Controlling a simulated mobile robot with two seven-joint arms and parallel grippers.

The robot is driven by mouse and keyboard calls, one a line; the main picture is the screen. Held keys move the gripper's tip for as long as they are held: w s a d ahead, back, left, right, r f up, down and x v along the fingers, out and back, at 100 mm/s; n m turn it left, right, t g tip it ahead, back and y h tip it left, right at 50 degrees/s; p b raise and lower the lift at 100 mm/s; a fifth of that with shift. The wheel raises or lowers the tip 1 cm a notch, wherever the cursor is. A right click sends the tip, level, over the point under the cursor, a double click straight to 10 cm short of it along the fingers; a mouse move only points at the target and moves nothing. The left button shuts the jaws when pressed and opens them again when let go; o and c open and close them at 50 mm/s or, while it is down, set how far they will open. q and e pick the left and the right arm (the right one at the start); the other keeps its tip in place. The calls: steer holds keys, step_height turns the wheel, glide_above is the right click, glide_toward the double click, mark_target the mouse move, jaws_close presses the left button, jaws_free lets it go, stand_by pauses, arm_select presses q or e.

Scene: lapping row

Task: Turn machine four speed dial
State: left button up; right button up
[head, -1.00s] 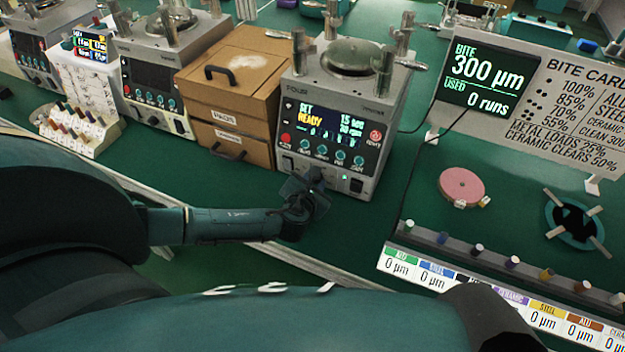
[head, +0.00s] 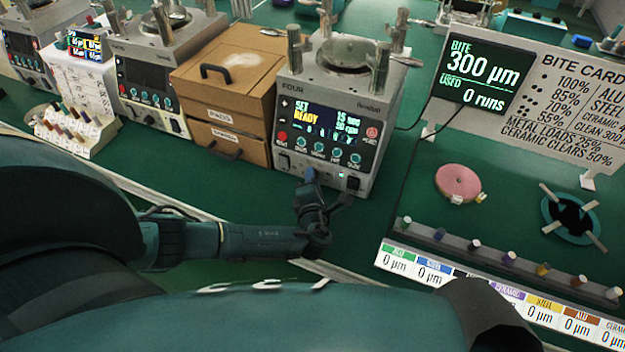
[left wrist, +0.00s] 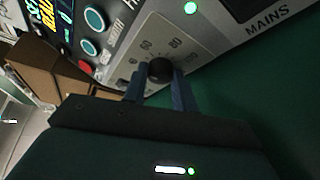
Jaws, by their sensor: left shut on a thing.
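Machine four (head: 292,70) is a grey bench machine marked FOUR, with a lit screen (head: 325,122) showing READY and a row of teal-ringed buttons. Its speed dial (left wrist: 160,69) is a small black knob on a light scale plate (left wrist: 150,42) with numbers such as 60 and 80. My left gripper (left wrist: 159,84) has its two blue fingers shut on either side of the knob. In the head view my left gripper (head: 310,178) is at the machine's lower front and hides the dial. My right gripper is not in view.
A wooden drawer box (head: 226,95) stands close on the machine's left. A bite card board (head: 550,85), a pink disc (head: 458,183) and a rack of coloured pegs (head: 470,245) are on the right. Green bench top (head: 410,150) is clear beside the machine.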

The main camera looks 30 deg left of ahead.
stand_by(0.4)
arm_select(q)
steer(key=o, duration=0.7)
steer(key=v, duration=1.3)
steer(key=shift+d+f, duration=0.1)
steer(key=shift+d, duration=0.05)
